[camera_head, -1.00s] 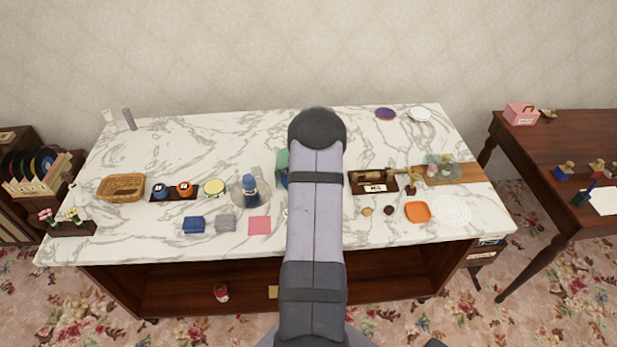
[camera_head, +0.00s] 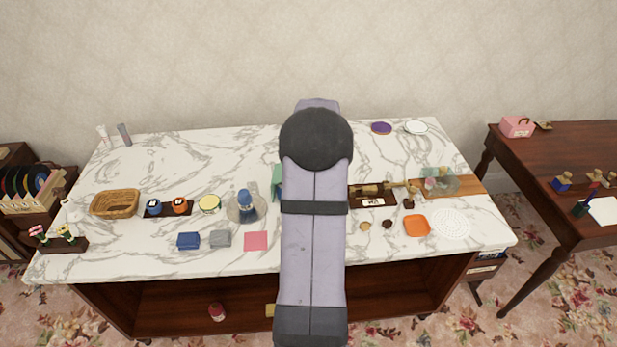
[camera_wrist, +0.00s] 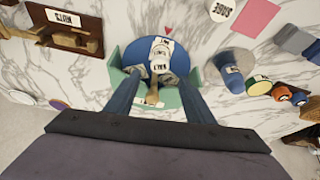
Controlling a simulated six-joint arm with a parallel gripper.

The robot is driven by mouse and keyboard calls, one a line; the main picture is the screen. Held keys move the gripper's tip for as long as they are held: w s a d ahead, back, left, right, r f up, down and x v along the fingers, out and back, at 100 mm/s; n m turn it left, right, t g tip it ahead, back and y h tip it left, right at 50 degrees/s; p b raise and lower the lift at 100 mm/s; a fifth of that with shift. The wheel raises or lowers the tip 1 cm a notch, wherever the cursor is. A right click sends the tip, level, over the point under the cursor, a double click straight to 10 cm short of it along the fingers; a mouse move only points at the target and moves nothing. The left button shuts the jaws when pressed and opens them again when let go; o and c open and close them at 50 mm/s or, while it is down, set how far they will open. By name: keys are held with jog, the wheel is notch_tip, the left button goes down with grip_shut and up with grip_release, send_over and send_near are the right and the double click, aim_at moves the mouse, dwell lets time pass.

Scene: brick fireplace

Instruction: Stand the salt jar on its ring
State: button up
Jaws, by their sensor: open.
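The salt jar (camera_wrist: 161,52), white with a SALT label, shows in the wrist view over a round blue surface (camera_wrist: 134,52). A green holder (camera_wrist: 116,58) stands around its near side; its edge shows in the head view (camera_head: 277,183). My gripper (camera_wrist: 152,77) is open, with its fingertips near the label end of the jar. I cannot tell whether they touch it. I cannot make out a separate ring for the jar. In the head view my arm hides the jar and the gripper.
A white SAGE jar (camera_wrist: 223,9) and a pink square (camera_wrist: 256,17) lie to the right in the wrist view. A dark NUTS rack (camera_wrist: 72,40) is at left. A wooden piece (camera_wrist: 153,98) lies near the green holder. Bare marble (camera_head: 215,155) lies at the back left.

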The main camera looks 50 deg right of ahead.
jog(key=shift+v, duration=1.05)
jog(key=w+a+n+g+y, duration=0.15)
jog(key=a+n, duration=0.25)
jog(key=a, duration=2.1)
jog(key=s+a+f+n+g+y, duration=0.1)
jog(key=s+a+f+n+g, duration=0.1)
jog(key=s+a, duration=1.1)
jog(key=a+n, duration=0.1)
jog(key=a, duration=0.2)
jog(key=shift+s+a+n, duration=0.3)
jog(key=shift+s, duration=0.1)
notch_tip(320, 180, down, 17)
jog(key=b, duration=1.7)
